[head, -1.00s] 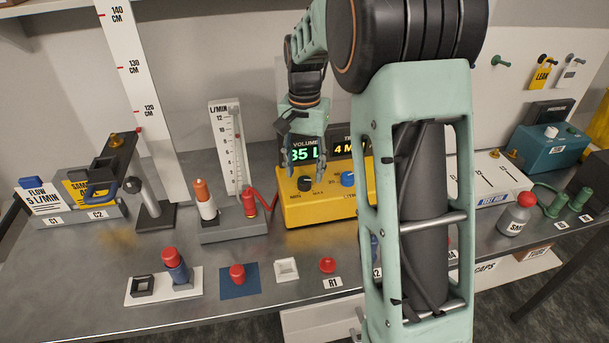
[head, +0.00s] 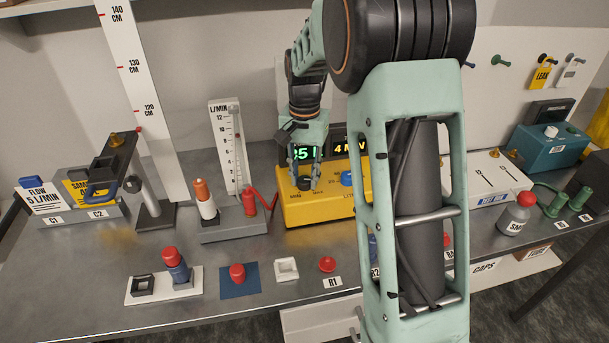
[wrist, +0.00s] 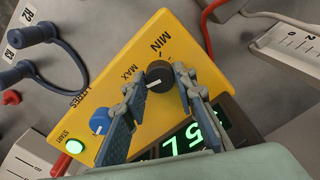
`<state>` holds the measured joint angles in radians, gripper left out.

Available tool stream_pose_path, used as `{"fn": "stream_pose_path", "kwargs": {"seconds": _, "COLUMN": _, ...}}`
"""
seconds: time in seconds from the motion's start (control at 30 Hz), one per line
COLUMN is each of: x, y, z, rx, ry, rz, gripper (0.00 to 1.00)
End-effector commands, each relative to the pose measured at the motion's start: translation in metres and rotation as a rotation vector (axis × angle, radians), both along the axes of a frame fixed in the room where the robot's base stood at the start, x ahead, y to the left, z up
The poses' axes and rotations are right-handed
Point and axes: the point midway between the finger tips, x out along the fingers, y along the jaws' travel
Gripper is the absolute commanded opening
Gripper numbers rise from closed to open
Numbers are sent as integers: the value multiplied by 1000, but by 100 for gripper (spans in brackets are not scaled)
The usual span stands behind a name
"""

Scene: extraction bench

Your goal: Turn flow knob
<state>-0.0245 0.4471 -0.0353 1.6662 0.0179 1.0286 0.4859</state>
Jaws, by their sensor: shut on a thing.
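The yellow pump box (head: 335,207) stands at the middle of the bench, with a black knob (head: 305,185) on its face. In the wrist view the black knob (wrist: 159,76) has a white pointer line and lies by the MIN and MAX marks. My gripper (head: 304,180) is over the box. In the wrist view my gripper (wrist: 156,78) has its two fingers on either side of the black knob, shut on it. A blue knob (wrist: 100,121) sits beside it, clear of the fingers.
A flow gauge (head: 225,150) marked L/MIN stands left of the box. A card (head: 38,196) reads FLOW 5 L/MIN. A lit green START button (wrist: 74,146) is on the box. A digital display (wrist: 190,140) is partly hidden by my fingers.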

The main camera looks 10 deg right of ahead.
Motion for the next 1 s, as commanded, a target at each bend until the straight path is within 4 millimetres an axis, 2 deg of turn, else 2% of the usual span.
{"fn": "stream_pose_path", "kwargs": {"seconds": 0.27, "x": 0, "y": 0, "z": 0, "rx": 0, "ry": 0, "rz": 62, "gripper": 1}}
{"fn": "stream_pose_path", "kwargs": {"seconds": 0.8, "x": 0, "y": 0, "z": 1, "rx": 0, "ry": -1, "rz": 407, "gripper": 1}}
{"fn": "stream_pose_path", "kwargs": {"seconds": 1.0, "x": 0, "y": 0, "z": 1, "rx": 0, "ry": -1, "rz": 486, "gripper": 1}}
